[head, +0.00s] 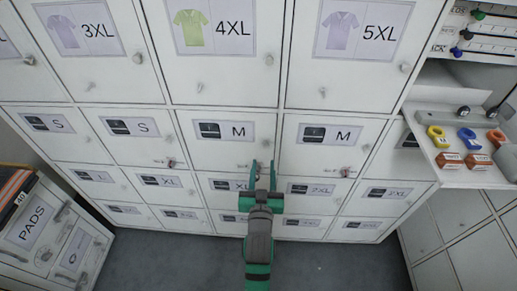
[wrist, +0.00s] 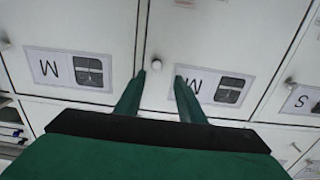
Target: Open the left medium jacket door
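The left M door (head: 207,152) is a white locker door with an M label showing a dark folded garment. It is shut. In the wrist view, which is upside down, this door (wrist: 262,92) is on the right. Its round pale knob (wrist: 156,65) shows between and just beyond the fingertips, nearer the left one. I cannot tell whether a finger touches the knob.
The right M door (head: 310,158) is shut beside it. Shut S (head: 125,148), 4XL (head: 225,88) and XL doors surround it. A pull-out shelf (head: 430,108) with coloured rings juts out at right. A PADS cabinet (head: 80,230) stands at lower left. Grey floor (head: 340,262) is clear in front.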

